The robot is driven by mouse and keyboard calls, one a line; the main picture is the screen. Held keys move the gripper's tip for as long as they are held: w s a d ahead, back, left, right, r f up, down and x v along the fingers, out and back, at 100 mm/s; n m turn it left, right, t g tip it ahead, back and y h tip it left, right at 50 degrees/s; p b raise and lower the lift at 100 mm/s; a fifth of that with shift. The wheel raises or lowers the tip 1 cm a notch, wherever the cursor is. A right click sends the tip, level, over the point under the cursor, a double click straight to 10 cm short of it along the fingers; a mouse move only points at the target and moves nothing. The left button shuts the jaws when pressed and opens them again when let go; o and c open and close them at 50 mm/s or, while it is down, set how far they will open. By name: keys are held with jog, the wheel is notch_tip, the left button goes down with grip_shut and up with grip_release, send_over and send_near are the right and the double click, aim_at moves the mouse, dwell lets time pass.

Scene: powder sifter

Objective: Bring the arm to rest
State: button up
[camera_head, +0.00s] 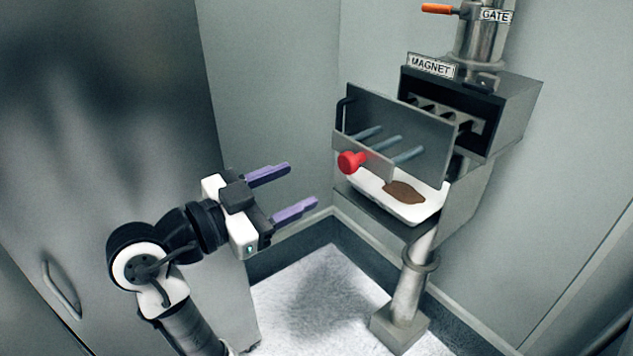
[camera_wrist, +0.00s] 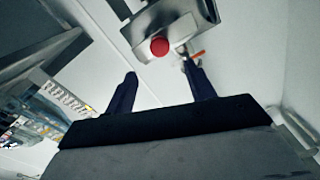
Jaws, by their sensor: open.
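My gripper (camera_head: 304,187) is open and empty in the head view, its two purple fingers apart and pointing right toward the sifter. It is held in free air to the left of the sifter, touching nothing. In the wrist view my gripper (camera_wrist: 160,84) shows two dark fingers spread apart with nothing between them. The sifter's magnet drawer (camera_head: 400,125) is pulled out, with several grey rods behind its front plate. A red knob (camera_head: 351,162) sits at the drawer's lower left; a red knob (camera_wrist: 159,46) also shows beyond the fingers in the wrist view.
A white tray (camera_head: 432,207) with brown powder sits below the drawer. The magnet housing (camera_head: 518,105) and a gate with an orange handle (camera_head: 438,8) are above. A tall grey cabinet (camera_head: 110,130) stands at left, close to my arm. The floor between is clear.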

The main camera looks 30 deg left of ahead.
jog(key=shift+v, duration=1.1)
jog(key=shift+r, duration=0.1)
